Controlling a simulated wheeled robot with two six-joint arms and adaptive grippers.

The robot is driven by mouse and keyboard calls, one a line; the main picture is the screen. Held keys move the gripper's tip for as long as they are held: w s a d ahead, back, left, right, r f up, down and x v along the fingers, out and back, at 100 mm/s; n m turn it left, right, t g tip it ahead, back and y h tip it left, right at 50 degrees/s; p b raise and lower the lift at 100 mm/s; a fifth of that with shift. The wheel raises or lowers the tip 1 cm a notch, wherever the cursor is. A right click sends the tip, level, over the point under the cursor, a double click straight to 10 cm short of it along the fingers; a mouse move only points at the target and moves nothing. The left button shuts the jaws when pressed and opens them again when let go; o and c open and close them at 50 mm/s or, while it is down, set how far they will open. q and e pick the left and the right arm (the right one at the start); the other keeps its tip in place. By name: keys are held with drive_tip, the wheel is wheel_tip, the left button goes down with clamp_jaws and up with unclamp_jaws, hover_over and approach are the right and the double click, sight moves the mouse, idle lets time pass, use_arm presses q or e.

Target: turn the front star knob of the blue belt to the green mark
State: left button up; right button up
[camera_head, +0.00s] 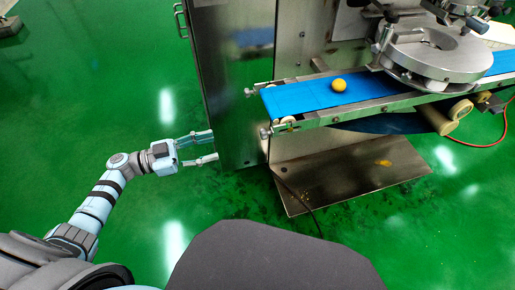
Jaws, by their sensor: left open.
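The blue belt (310,94) runs along the machine at the upper right, in a steel frame. At the near corner of its left end is a small metal knob (265,133), which I take for the front star knob. Its lobes and the green mark are too small to make out. A similar knob (249,92) sits at the far corner. My left gripper (214,146) is open and empty, left of the front knob and apart from it, with its fingers pointing right. My right gripper is not in view.
A yellow ball (339,85) lies on the belt. A steel cabinet (235,75) stands behind my left gripper. A steel plate (350,175) lies low under the belt, with a dark cable beside it. Green floor is free to the left.

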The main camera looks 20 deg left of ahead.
sight(266, 134)
use_arm(q)
drive_tip(key=x, duration=1.4)
drive_tip(key=shift+s+d+r+b, duration=0.25)
drive_tip(key=shift+r+b, duration=0.1)
drive_tip(key=shift+b, duration=0.05)
drive_tip(key=c, duration=1)
clamp_jaws()
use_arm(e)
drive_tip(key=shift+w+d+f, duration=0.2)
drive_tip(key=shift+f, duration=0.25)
use_arm(q)
drive_tip(key=shift+m, duration=0.3)
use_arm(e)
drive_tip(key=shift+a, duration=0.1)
